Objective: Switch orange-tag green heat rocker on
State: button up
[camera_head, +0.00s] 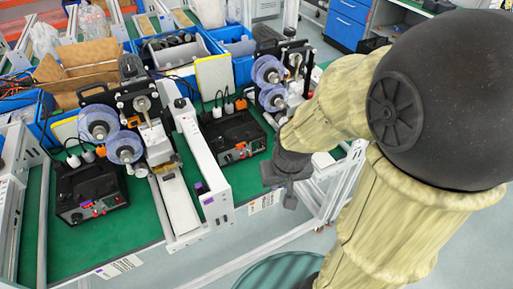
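Two black control boxes stand on green bench mats. The left box (92,190) has a small magenta display and tiny coloured parts on its front. The right box (228,140) has a reddish display and small orange and reddish spots on its front. Which spot is an orange tag or a green heat rocker is too small to tell, as is any switch position. My gripper (280,186), dark grey, hangs at the bench's front right, to the right of the right box and apart from it. Its finger gap is not clear, and I see nothing held.
A white frame rail (203,160) runs between the two stations. Blue bins (185,50) and cardboard (85,62) lie behind. My arm covers the right side. A round greenish thing (280,272) is below the bench's front.

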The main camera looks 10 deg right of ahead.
grip_shut()
jog(key=shift+w, duration=0.15)
dwell(1.4)
